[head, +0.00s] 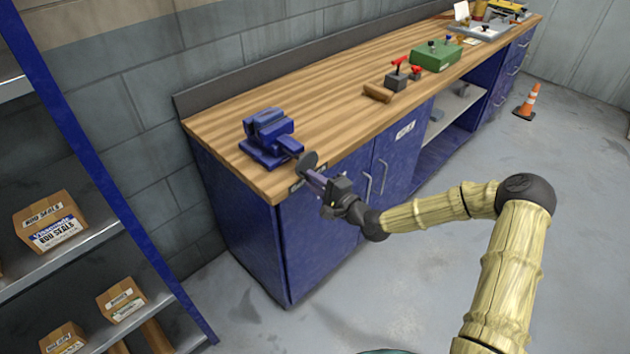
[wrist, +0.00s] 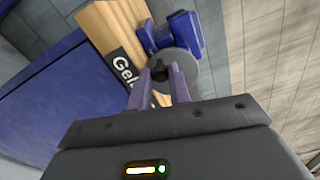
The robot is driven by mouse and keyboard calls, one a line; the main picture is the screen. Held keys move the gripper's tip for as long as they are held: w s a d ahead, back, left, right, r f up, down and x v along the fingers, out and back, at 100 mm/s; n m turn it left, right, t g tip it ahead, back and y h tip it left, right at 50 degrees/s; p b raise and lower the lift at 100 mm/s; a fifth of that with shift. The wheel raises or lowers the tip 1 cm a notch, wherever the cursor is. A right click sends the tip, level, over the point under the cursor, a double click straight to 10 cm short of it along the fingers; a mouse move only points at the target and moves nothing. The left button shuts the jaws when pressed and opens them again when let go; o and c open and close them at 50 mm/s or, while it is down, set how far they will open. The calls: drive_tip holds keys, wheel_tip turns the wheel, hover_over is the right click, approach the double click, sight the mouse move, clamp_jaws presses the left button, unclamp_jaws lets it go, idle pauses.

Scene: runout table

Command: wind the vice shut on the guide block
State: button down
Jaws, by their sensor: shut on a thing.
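The blue vice (head: 268,135) stands at the near left end of the wooden bench top, and part of it shows in the wrist view (wrist: 182,35). A grey round disc (head: 307,160) sits at its front end, over the bench edge; it also shows in the wrist view (wrist: 186,66). My gripper (head: 313,177) is in front of the disc, its purple fingers shut on a small part of the vice's handle. In the wrist view the fingertips (wrist: 161,74) overlap the disc's lower left, and the gripped part is mostly hidden. I cannot make out the guide block.
Blue cupboard doors (head: 345,195) lie below. A shelf with cartons (head: 48,222) stands left.

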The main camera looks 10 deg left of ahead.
drive_tip(key=shift+r+m, duration=0.35)
drive_tip(key=shift+m, duration=0.75)
drive_tip(key=shift+r+m+p, duration=0.2)
drive_tip(key=shift+r+m, duration=0.05)
drive_tip(key=shift+m, duration=0.6)
drive_tip(key=shift+r+m+p, duration=0.2)
drive_tip(key=shift+m, duration=0.65)
drive_tip(key=m, duration=0.3)
drive_tip(key=shift+w+d+r+m, duration=0.1)
drive_tip(key=shift+w+r+m, duration=0.1)
drive_tip(key=shift+r+m, duration=0.15)
drive_tip(key=shift+r, duration=0.1)
drive_tip(key=shift+r+m, duration=0.1)
drive_tip(key=shift+m, duration=0.35)
drive_tip(key=c, duration=1.4)
unclamp_jaws()
